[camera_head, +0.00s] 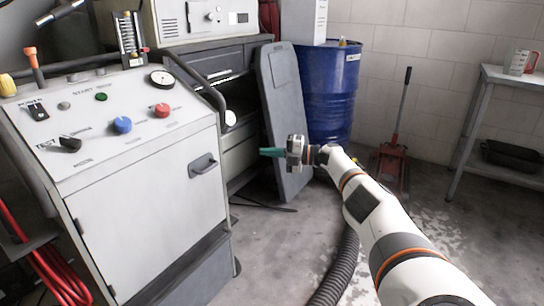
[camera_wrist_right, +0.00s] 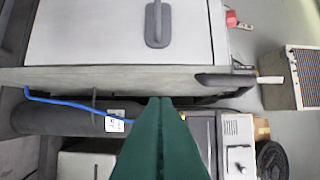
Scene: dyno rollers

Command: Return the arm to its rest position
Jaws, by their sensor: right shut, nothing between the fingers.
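My right arm (camera_head: 376,218) reaches in from the lower right in the head view. Its right gripper (camera_head: 264,152) has green fingers pointing left toward the grey control cabinet (camera_head: 150,215). The fingers are shut with nothing between them, and they appear apart from the cabinet. In the right wrist view, the green fingers (camera_wrist_right: 160,100) lie together at the bottom middle. My left gripper does not show in the head view.
A dark grey panel (camera_head: 284,120) leans behind my right gripper, beside a blue drum (camera_head: 330,90). A red floor jack (camera_head: 392,160) and a metal table (camera_head: 500,76) stand at the right. A black corrugated hose (camera_head: 337,272) lies on the floor left of my arm.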

